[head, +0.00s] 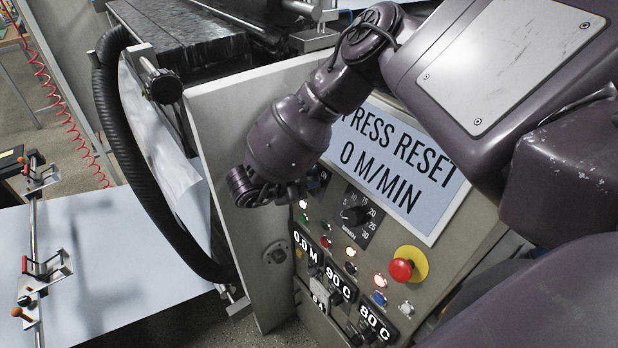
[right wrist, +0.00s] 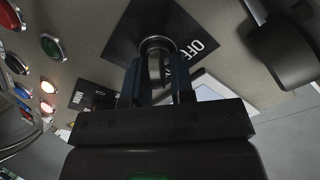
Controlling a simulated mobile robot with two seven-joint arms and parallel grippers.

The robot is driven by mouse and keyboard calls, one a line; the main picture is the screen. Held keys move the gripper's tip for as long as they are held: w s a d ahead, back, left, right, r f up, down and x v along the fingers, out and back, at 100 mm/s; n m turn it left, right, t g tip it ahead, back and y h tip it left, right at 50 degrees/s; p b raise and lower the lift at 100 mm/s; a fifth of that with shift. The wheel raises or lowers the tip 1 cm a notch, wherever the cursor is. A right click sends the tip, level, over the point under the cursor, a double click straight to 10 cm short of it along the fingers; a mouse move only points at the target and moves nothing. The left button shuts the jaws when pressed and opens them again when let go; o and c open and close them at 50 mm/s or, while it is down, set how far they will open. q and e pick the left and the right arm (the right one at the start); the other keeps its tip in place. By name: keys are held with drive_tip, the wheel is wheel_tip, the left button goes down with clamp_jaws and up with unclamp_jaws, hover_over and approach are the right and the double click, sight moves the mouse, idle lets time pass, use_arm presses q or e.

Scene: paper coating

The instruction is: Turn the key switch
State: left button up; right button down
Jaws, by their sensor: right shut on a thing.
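The key switch (right wrist: 157,49) shows in the right wrist view as a round metal collar with a flat key standing out of it, on a black plate marked OFF (right wrist: 199,50). My right gripper (right wrist: 157,84) has one finger on each side of the key and is shut on it. In the head view my right gripper (head: 282,190) is at the upper left of the control panel (head: 335,215). There the wrist hides most of the key switch. My left gripper is not in view.
The panel carries a display (head: 388,165) reading PRESS RESET, 0 M/MIN, a speed dial (head: 354,215), a red emergency button (head: 401,270), and several lit buttons and temperature readouts. A black hose (head: 135,170) and a white sheet table (head: 110,260) lie to the left.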

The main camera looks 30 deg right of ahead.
drive_tip(key=c, duration=1.3)
unclamp_jaws()
drive_tip(key=shift+o, duration=0.5)
drive_tip(key=b+v, duration=0.1)
drive_tip(key=v, duration=1)
